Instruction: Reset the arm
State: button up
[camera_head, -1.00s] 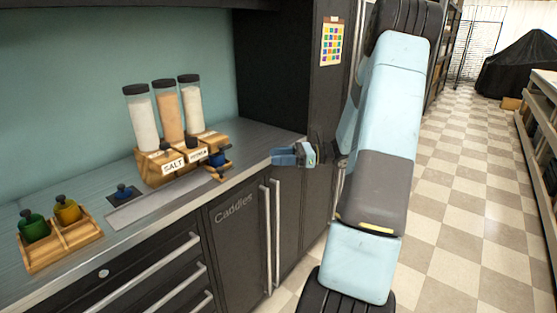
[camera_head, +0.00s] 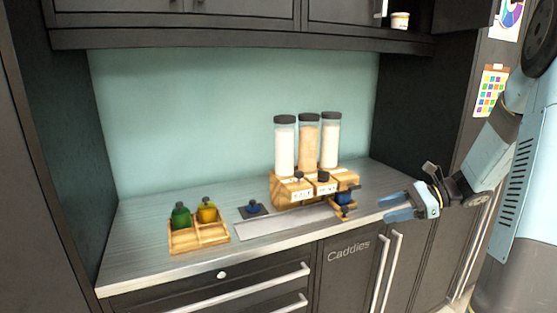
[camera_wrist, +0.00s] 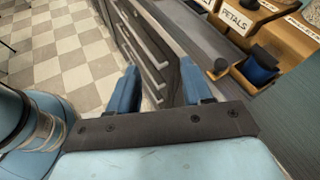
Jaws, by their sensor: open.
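My gripper (camera_head: 398,208) is open, with its two blue fingers apart and nothing between them. In the head view it is at the right, by the front edge of the counter, pointing left. In the wrist view my gripper (camera_wrist: 157,88) shows cabinet drawers and their handles beyond its fingers. My arm comes in from the right side of the head view.
The counter (camera_head: 140,230) bears a wooden dispenser stand (camera_head: 290,194) with three jars, a blue bottle (camera_head: 343,196), a small blue item (camera_head: 253,208) on a dark pad, and a wooden caddy (camera_head: 185,241) holding green (camera_head: 181,216) and yellow (camera_head: 207,212) bottles. Dark cabinets hang above.

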jog(key=s+a+r+n+g+h, duration=0.2)
jog(key=s+a+r+n+h, duration=0.3)
jog(key=s+a+n+h, duration=0.3)
jog(key=s+r+n+t+h, duration=0.2)
jog(key=s+r+n, duration=0.1)
jog(key=s, duration=0.3)
jog(key=s+d+r+n+t+h, duration=0.1)
jog(key=s+r+n+t+h, duration=0.2)
jog(key=s+n, duration=0.3)
jog(key=shift+s+r+t+h, duration=0.3)
jog(key=shift+s+r, duration=0.2)
jog(key=shift+r, duration=0.05)
